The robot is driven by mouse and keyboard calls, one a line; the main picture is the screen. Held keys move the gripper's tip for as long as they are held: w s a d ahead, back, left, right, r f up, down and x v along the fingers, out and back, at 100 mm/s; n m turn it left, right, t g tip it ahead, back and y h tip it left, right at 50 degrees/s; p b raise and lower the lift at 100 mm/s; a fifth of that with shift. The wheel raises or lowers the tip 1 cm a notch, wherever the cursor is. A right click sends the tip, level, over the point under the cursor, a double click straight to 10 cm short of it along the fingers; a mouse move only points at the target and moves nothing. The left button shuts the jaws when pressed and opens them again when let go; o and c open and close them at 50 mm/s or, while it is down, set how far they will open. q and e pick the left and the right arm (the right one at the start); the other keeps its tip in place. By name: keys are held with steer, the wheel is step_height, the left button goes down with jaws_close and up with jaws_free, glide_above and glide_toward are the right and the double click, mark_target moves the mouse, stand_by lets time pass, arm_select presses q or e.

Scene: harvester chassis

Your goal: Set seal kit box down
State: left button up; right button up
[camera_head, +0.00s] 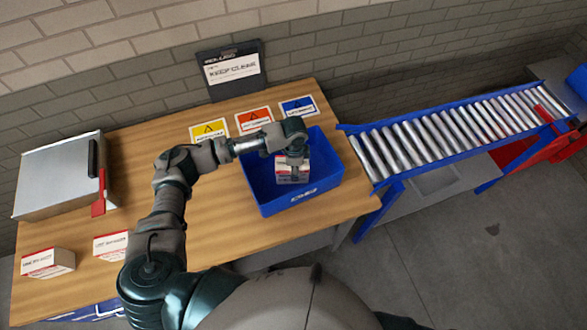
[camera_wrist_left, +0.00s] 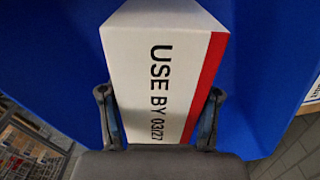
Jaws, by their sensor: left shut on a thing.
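The seal kit box (camera_wrist_left: 155,75) is white with a red stripe and the words "USE BY 03/27" in the left wrist view. My left gripper (camera_wrist_left: 160,125) is shut on it, one finger on each side. In the head view the box (camera_head: 287,172) is inside the outline of the blue bin (camera_head: 300,204), below my left gripper (camera_head: 292,160). Blue bin walls surround the box in the wrist view. I cannot tell whether the box touches the bin floor. My right gripper is not in view.
Two white boxes with red tops stand at the table's front left, one at the corner (camera_head: 48,263) and one beside my arm (camera_head: 110,245). A metal case (camera_head: 60,175) is behind them. Yellow (camera_head: 209,131), red (camera_head: 254,121) and blue (camera_head: 297,107) signs line the back. A roller conveyor (camera_head: 450,130) is right.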

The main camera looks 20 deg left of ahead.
arm_select(q)
steer(key=shift+d+f, duration=0.1)
steer(key=shift+f, duration=0.6)
steer(key=shift+a, duration=0.25)
steer(key=o, duration=1.2)
steer(key=shift+a+f, duration=0.1)
steer(key=shift+a, duration=0.05)
steer(key=shift+c, duration=0.2)
steer(key=shift+o, duration=0.8)
steer(key=shift+d+r, duration=0.2)
step_height(320, 180, up, 11)
steer(key=shift+a+f, duration=0.1)
steer(key=shift+a, duration=0.05)
steer(key=shift+r, duration=0.5)
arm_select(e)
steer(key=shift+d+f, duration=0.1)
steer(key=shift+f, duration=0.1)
